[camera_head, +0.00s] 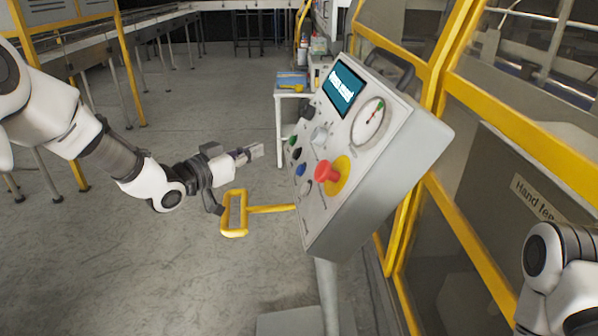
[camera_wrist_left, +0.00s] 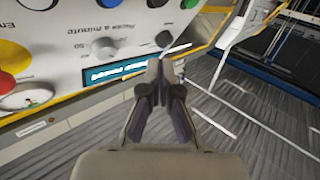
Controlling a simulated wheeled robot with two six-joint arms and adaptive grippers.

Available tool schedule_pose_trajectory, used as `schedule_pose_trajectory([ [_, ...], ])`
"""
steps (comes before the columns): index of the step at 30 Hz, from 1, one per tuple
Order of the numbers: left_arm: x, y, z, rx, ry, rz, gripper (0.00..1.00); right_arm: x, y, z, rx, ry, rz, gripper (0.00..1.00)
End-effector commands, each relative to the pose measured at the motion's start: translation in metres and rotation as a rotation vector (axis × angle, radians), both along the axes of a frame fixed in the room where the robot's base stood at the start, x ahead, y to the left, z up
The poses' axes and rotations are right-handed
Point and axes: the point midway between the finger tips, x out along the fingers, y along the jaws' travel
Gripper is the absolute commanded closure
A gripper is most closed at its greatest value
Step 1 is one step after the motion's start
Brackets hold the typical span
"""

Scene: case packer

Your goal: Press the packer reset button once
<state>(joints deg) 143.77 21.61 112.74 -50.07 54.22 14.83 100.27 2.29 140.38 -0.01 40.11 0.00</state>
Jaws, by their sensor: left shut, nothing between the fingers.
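The packer's grey control panel (camera_head: 318,215) stands tilted on a post right of centre. Its face carries a blue button (camera_head: 301,169), a dark button (camera_head: 297,153), a pale button (camera_head: 305,187) and a red mushroom button (camera_head: 327,171) on yellow. The labels are too small to tell which is reset. The blue button also shows at the top edge of the left wrist view (camera_wrist_left: 157,2). My left gripper (camera_head: 255,152) is shut and empty, left of the panel and apart from it. Its closed fingertips (camera_wrist_left: 160,65) show before the panel. My right gripper is out of view.
A yellow-framed handle (camera_head: 234,213) sticks out left of the panel, just below my left gripper. The panel also bears a screen (camera_head: 343,87), a gauge (camera_head: 368,121) and a grey knob (camera_head: 319,135). Yellow guarding (camera_head: 462,225) stands behind at the right. The floor at left is open.

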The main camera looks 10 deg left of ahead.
Motion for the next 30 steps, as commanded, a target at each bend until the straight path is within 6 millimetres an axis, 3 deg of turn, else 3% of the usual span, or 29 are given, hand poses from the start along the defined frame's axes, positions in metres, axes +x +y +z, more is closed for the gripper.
schedule_pose_trajectory([
  [9, 0.014, -0.039, -0.029, 0.005, -0.002, -0.002, 1.00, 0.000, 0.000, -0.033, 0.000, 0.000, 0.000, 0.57],
  [15, 0.022, -0.056, -0.038, 0.003, -0.001, -0.001, 1.00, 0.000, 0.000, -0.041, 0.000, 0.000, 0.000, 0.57],
  [30, 0.024, -0.061, -0.038, 0.000, 0.000, 0.000, 1.00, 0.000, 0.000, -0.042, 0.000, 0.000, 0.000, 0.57],
])
